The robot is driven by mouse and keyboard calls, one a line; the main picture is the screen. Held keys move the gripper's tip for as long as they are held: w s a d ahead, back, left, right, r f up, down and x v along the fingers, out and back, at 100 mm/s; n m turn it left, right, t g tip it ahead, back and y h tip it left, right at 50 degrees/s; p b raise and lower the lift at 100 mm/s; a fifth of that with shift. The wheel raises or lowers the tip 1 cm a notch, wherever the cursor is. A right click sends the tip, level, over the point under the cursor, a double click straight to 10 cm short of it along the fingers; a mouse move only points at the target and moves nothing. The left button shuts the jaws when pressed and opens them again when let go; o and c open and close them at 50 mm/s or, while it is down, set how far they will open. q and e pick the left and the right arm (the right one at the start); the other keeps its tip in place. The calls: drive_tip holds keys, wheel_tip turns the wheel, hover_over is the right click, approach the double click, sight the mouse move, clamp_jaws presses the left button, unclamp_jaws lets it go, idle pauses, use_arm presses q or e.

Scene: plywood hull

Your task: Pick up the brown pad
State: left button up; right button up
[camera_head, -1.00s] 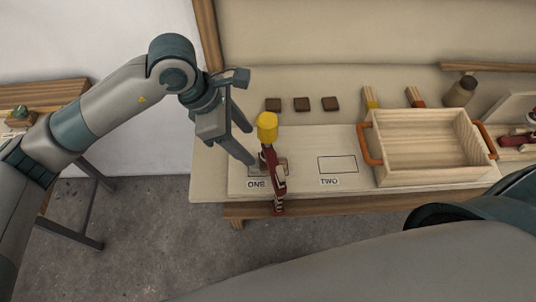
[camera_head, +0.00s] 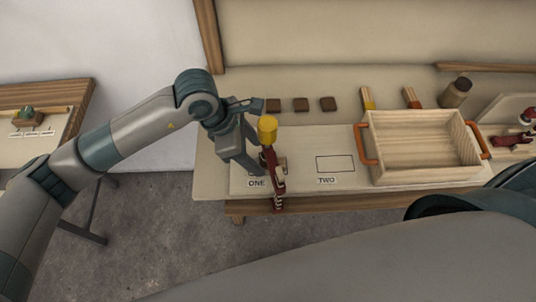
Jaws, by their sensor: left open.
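Three small brown pads lie in a row at the back of the bench: a left pad (camera_head: 273,105), a middle pad (camera_head: 301,104) and a right pad (camera_head: 328,104). My left gripper (camera_head: 256,162) is open, with its fingers pointing down over the bench near the label ONE. It is in front of the left pad and apart from the pads. A red clamp with a yellow top (camera_head: 268,129) stands just right of the gripper fingers and partly hides the ONE outline. My right gripper does not show.
A wooden box (camera_head: 421,180) with orange handles stands on the right of the bench. Two brushes (camera_head: 368,98) and a brown jar (camera_head: 455,93) are behind it. The TWO outline (camera_head: 335,164) is bare. Another table (camera_head: 60,108) stands at the left.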

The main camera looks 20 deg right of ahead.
use_arm(q)
drive_tip(key=shift+x, duration=0.85)
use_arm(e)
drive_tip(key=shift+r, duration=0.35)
use_arm(q)
drive_tip(key=c, duration=1.1)
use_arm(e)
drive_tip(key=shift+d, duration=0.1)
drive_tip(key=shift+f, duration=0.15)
